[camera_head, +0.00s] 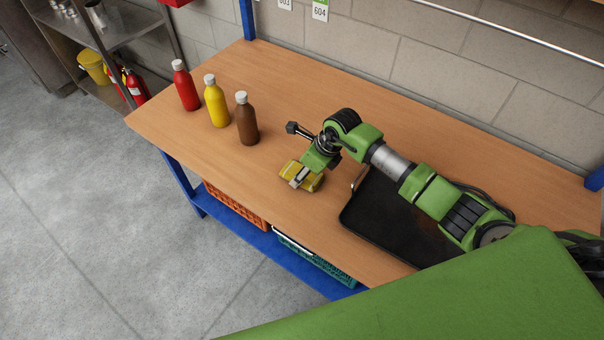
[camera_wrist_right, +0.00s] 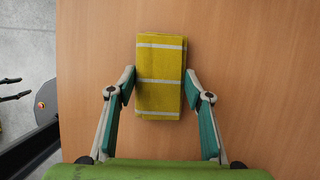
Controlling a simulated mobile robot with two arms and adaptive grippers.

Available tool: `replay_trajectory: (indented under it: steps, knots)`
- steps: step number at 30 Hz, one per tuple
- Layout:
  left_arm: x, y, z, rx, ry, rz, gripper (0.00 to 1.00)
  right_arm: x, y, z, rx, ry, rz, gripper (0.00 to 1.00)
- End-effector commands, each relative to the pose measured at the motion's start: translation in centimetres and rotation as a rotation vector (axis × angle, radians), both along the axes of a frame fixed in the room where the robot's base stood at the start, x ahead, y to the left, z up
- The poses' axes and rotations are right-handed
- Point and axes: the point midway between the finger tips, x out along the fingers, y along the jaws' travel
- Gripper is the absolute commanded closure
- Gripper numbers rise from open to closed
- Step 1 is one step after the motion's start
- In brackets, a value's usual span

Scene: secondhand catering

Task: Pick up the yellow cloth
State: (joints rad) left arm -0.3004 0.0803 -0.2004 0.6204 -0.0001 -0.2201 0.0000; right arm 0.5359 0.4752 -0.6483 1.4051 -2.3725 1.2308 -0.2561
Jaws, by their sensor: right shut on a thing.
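The yellow cloth (camera_wrist_right: 160,68) is folded into a block with pale stripes. In the right wrist view it sits between the two fingers of my right gripper (camera_wrist_right: 159,92), which touch its sides near the lower end. In the head view the cloth (camera_head: 289,168) is partly hidden behind my right gripper (camera_head: 302,178), near the front edge of the table. My right gripper is shut on the cloth. I cannot tell whether the cloth is clear of the tabletop. My left gripper is not in view.
Red (camera_head: 186,87), yellow (camera_head: 216,103) and brown (camera_head: 246,120) bottles stand on the wooden table (camera_head: 290,85) to the left. A black tray (camera_head: 385,222) lies under my right arm. Orange (camera_head: 237,207) and teal (camera_head: 328,264) crates sit on the blue lower shelf.

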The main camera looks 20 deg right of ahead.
Motion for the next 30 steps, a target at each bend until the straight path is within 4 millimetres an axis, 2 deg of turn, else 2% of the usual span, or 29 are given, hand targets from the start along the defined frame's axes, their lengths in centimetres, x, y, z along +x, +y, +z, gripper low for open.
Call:
replay_trajectory:
  steps: [8, 11, 14, 16, 23, 30]
  knots:
    - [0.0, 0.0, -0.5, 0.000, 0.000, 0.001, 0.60, 0.1, 0.0, 0.5, 0.000, -0.003, 0.000, 0.73]
    - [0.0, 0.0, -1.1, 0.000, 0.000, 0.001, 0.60, 0.1, -0.1, 1.4, -0.003, -0.004, 0.001, 0.73]
    - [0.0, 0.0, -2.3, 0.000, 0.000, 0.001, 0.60, 0.1, -0.1, 3.1, -0.002, -0.008, 0.001, 0.73]
    - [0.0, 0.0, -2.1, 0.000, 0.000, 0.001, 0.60, -0.9, 0.6, 4.3, -0.001, -0.006, 0.005, 0.73]
    - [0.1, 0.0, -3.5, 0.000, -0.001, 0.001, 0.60, -4.4, 2.5, 8.9, -0.002, -0.007, 0.005, 0.73]
    - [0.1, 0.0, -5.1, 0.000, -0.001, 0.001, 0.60, -8.7, 4.9, 11.0, 0.000, -0.004, 0.004, 0.73]
